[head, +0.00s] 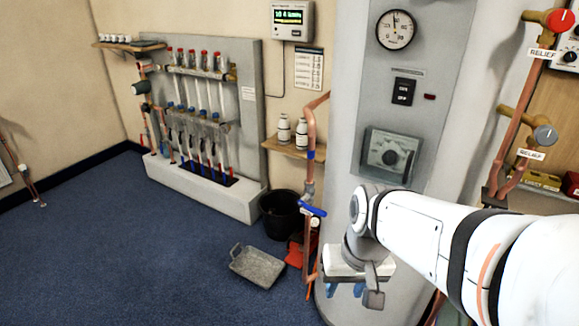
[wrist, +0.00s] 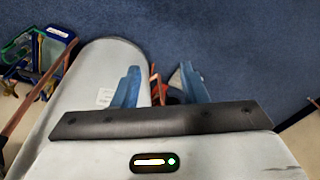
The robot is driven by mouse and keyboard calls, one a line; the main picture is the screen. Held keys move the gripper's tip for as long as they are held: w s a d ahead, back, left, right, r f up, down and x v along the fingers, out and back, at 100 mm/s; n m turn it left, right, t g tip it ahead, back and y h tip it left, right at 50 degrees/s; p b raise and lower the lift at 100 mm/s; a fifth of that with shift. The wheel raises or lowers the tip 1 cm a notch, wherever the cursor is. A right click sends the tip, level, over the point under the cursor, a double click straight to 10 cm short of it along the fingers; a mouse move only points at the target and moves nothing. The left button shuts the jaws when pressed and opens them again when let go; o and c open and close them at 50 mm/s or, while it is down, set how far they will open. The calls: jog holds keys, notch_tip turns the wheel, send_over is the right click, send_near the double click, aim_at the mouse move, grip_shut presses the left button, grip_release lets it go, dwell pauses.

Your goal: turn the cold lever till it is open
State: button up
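A short blue lever (head: 313,210), which I take for the cold lever, sits on the vertical copper pipe (head: 309,130) left of the white cylinder in the head view. It lies nearly crosswise to the pipe, tilted slightly down to the right. My gripper (head: 345,290) is below and to the right of it, in front of the cylinder and clear of the lever. In the wrist view its two blue fingers (wrist: 158,86) stand apart with nothing held. Something orange-red shows beyond and between them. I cannot make out the lever there.
The white cylinder (head: 345,120) stands close behind my arm. A black bucket (head: 281,212), a red object (head: 296,250) and a grey tray (head: 257,266) are on the floor near the pipe. A shelf with white bottles (head: 284,130) is above. Blue carpet (head: 130,260) is clear at left.

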aim_at(313, 209)
jog(key=w+a+f+m+t+y+b, duration=0.1)
jog(key=w+a+f+m+y+b, duration=0.15)
jog(key=w+a+m+y, duration=0.4)
jog(key=w+a+f+m+t+y+b, duration=0.1)
jog(key=w+f+t+y+b, duration=0.2)
jog(key=w, duration=0.6)
jog(key=w+d+f+m+t, duration=0.2)
jog(key=w+d+m, duration=0.1)
jog(key=w+d, duration=0.1)
jog(key=w+d+f+m+t+h+b, duration=0.1)
jog(key=w+d+f+m+t, duration=0.1)
jog(key=w, duration=0.4)
jog(key=w+d+f+m+t+h, duration=0.1)
jog(key=w+d+f+m+t, duration=0.2)
jog(key=w+d, duration=0.3)
jog(key=shift+f+m+t, duration=0.1)
jog(key=shift+m+t, duration=0.3)
jog(key=shift+m, duration=0.25)
jog(key=shift+w+f, duration=0.1)
jog(key=shift+w, duration=0.25)
jog(key=b+x, duration=0.1)
jog(key=x, duration=0.6)
jog(key=shift+c, duration=0.3)
grip_shut()
